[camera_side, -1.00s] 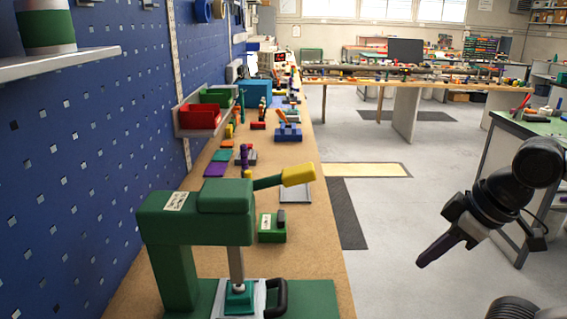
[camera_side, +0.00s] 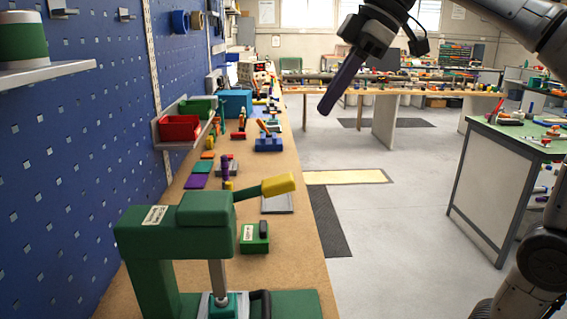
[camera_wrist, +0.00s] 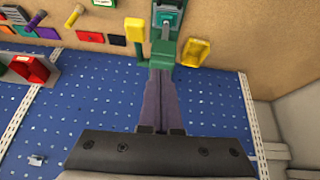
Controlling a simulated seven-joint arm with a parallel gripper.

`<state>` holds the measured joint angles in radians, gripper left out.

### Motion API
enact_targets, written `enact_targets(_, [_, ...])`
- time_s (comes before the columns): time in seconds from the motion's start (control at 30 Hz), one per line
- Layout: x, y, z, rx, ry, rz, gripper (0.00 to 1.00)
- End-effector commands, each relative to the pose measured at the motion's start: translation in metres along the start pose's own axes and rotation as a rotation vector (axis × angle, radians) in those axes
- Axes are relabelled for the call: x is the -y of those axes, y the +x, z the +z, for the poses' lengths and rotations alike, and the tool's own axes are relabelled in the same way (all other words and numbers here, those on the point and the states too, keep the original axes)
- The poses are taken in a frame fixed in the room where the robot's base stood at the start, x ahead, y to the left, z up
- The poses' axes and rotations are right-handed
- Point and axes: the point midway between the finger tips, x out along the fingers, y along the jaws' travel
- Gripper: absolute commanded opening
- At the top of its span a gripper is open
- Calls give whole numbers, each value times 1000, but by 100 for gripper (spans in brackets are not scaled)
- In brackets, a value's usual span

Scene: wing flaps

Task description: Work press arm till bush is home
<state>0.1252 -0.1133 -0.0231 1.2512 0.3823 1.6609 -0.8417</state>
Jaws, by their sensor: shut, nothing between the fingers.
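The green press (camera_side: 190,232) stands at the near end of the bench. Its press arm (camera_side: 262,187) sticks out to the right and slants slightly up, with a yellow grip at its end. The grey ram (camera_side: 218,278) reaches down to a teal piece (camera_side: 222,306) at the bottom edge; I cannot tell the bush from its seat. My gripper (camera_side: 325,110) is shut and empty, in the air above and right of the press arm, apart from it. In the wrist view my purple fingers (camera_wrist: 162,74) point toward the press (camera_wrist: 163,53); the yellow grip (camera_wrist: 135,30) shows left of them.
A small green box (camera_side: 254,238) and a grey plate (camera_side: 277,204) lie on the bench behind the press. The blue pegboard wall (camera_side: 88,130) bounds the left, with a red bin (camera_side: 180,128) on a shelf. The floor right of the bench is open.

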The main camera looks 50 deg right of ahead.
Motion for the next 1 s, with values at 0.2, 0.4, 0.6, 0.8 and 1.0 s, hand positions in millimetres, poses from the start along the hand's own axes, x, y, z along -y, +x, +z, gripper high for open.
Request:
enact_targets(0.2, [-46,10,-23,-13,10,-12,0])
enact_targets(0.4, [-64,26,-20,8,40,-31,0])
enact_targets(0.6, [-65,26,-19,10,45,-30,0])
enact_targets(0.8, [-64,28,-19,10,45,-31,0])
enact_targets(1.0, [-63,48,-19,12,44,-34,0])
